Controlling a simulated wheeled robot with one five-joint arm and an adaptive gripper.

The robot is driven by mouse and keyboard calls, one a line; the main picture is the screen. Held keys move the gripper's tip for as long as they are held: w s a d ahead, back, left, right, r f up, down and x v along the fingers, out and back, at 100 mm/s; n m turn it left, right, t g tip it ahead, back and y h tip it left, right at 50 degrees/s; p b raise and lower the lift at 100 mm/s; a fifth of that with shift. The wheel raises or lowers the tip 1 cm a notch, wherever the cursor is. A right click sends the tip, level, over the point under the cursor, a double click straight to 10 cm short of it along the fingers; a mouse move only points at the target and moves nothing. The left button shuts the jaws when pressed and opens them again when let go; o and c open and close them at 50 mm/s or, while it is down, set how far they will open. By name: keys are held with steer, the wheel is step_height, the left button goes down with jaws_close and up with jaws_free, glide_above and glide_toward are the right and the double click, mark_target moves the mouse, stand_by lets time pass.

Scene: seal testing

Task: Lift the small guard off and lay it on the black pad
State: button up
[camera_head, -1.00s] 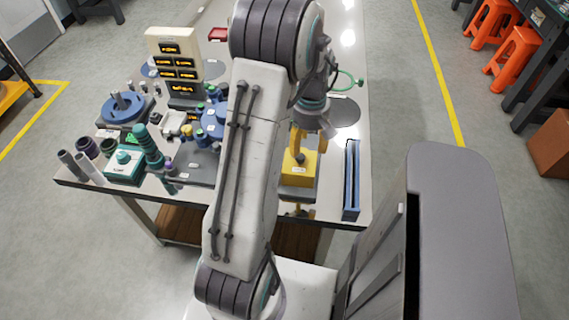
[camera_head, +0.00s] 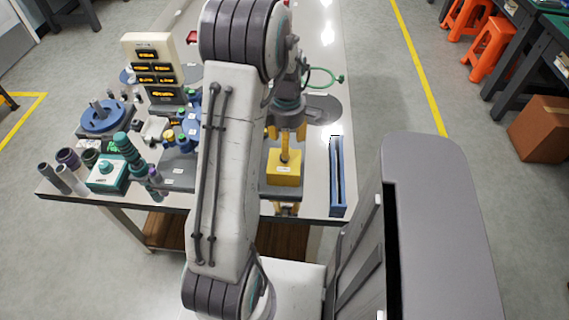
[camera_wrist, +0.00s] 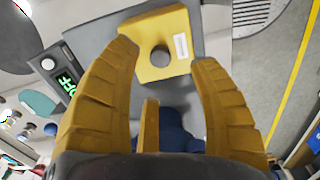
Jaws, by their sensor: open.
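The small guard (camera_head: 285,180) is a yellow block with a pale label and a dark round knob. It sits on a grey base near the table's front edge. It also shows in the wrist view (camera_wrist: 181,20), with its knob between my fingertips. My gripper (camera_wrist: 163,56) is open; its yellow fingers stand apart on both sides of the knob, and I cannot tell whether they touch the guard. In the head view my gripper (camera_head: 285,133) is above and just behind the guard. The black pad (camera_head: 325,112) is a dark round disc on the table, right of my gripper.
A blue upright rack (camera_head: 337,180) stands right of the guard at the table's front corner. A green ring (camera_head: 318,78) lies behind the pad. Left of my arm are a teal box (camera_head: 107,175), a blue reel (camera_head: 102,118) and a cream display panel (camera_head: 152,60). Bare tabletop shows around the pad.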

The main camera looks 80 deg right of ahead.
steer(key=shift+w+f+p, duration=0.15)
steer(key=shift+f, duration=1.4)
steer(key=shift+w+f+p, duration=0.15)
steer(key=shift+f, duration=1.4)
steer(key=shift+c, duration=0.2)
jaws_close()
